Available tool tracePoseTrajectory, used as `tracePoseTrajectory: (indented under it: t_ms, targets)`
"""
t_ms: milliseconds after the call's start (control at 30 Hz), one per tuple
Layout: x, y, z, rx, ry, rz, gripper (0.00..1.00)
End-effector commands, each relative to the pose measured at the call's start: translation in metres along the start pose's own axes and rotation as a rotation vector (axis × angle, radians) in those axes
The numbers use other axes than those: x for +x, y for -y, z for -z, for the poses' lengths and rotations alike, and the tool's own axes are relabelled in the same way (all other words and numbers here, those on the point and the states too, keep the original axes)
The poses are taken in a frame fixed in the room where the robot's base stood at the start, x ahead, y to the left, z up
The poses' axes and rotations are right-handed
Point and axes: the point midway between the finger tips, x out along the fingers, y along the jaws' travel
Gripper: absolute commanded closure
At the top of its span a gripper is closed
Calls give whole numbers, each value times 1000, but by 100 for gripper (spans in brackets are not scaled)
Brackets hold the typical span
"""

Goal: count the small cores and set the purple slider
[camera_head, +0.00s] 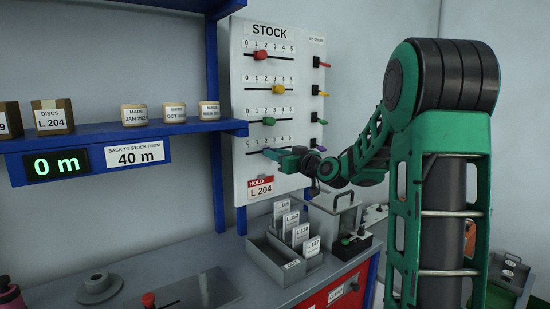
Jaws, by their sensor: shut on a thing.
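The white STOCK board (236,75) carries rows of sliders under 0 to 5 scales. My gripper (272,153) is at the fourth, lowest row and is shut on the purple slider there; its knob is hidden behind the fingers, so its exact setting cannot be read. The red slider (261,55) is toward the low end, the yellow slider (278,90) right of the middle, and the green slider (268,121) near the middle. I cannot tell any small cores for certain in this view.
Labelled brown boxes (52,117) and pale round blocks (134,115) stand on the blue shelf (90,138). A green display (56,166) reads 0 m. Below the board, a grey tray (270,262) holds several labelled cards. Small coloured knobs line the board's right side.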

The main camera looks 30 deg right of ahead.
Motion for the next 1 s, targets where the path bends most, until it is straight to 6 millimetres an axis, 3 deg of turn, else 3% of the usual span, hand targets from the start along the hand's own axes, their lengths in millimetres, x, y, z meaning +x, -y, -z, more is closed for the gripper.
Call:
tracePoseTrajectory:
  t_ms: [33, 67, 133, 433, 567, 1000]
  targets:
    - [0, 0, 0, 0, 0, -1, 100]
    - [0, 0, 0, 0, 0, 0, 72]
    - [0, 1, 0, 0, 0, 0, 59]
    - [0, 2, 0, 0, 0, 2, 59]
    - [-10, 1, 0, 1, 0, 0, 59]
    - [-85, 1, 0, 1, 0, -1, 59]
